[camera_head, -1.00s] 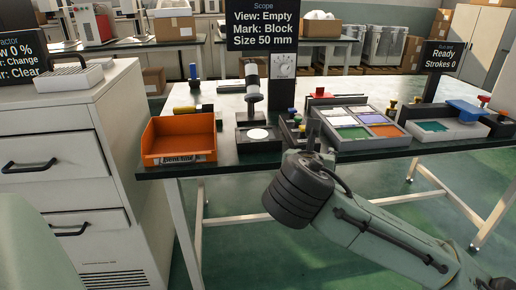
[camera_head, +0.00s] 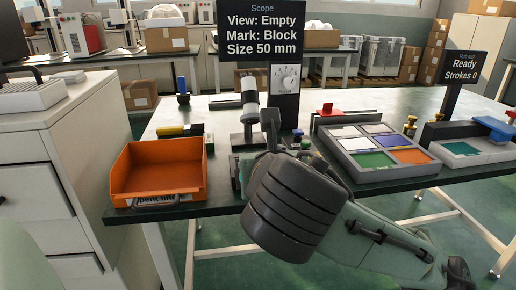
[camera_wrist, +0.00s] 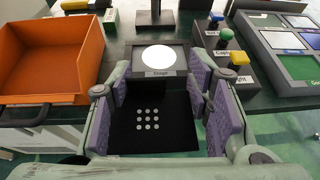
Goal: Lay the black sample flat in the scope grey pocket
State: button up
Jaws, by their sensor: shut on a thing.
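The black sample (camera_wrist: 150,125), a flat dark square with several white dots, is between the purple-padded fingers of my gripper (camera_wrist: 157,95) in the wrist view. My gripper is shut on it by its left and right edges. The scope (camera_head: 250,105) stands on the bench, with its stage (camera_wrist: 160,72) just beyond the sample in the wrist view. The stage has a dark grey surround and a bright white disc, with nothing seen on it. The sign reads View: Empty. In the head view my wrist hides the stage, the sample and most of my gripper (camera_head: 270,130).
An orange bin (camera_head: 158,172) stands left of the scope, close to my gripper. Yellow, green and blue buttons (camera_wrist: 227,35) line a block on the right. A tray of coloured compartments (camera_head: 378,150) lies farther right. The bench front edge runs beneath my arm.

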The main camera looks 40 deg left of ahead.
jog(key=w+a+p, duration=0.2)
jog(key=w+p, duration=0.1)
jog(key=p, duration=0.3)
jog(key=w+a+p, duration=0.3)
jog(key=p, duration=0.3)
jog(key=shift+w+a+p, duration=0.1)
jog(key=shift+w+p, duration=0.05)
jog(key=shift+p, duration=0.2)
jog(key=p, duration=0.3)
jog(key=shift+w+a, duration=0.2)
jog(key=shift+a, duration=0.2)
jog(key=x, duration=0.5)
jog(key=shift+w+r, duration=0.15)
jog(key=shift+r, duration=0.2)
jog(key=f, duration=0.1)
jog(key=f+p, duration=0.1)
jog(key=shift+w+a+f, duration=0.2)
jog(key=shift+w+f, duration=0.05)
jog(key=shift+f, duration=0.55)
jog(key=shift+f+b, duration=0.5)
jog(key=shift+b, duration=0.15)
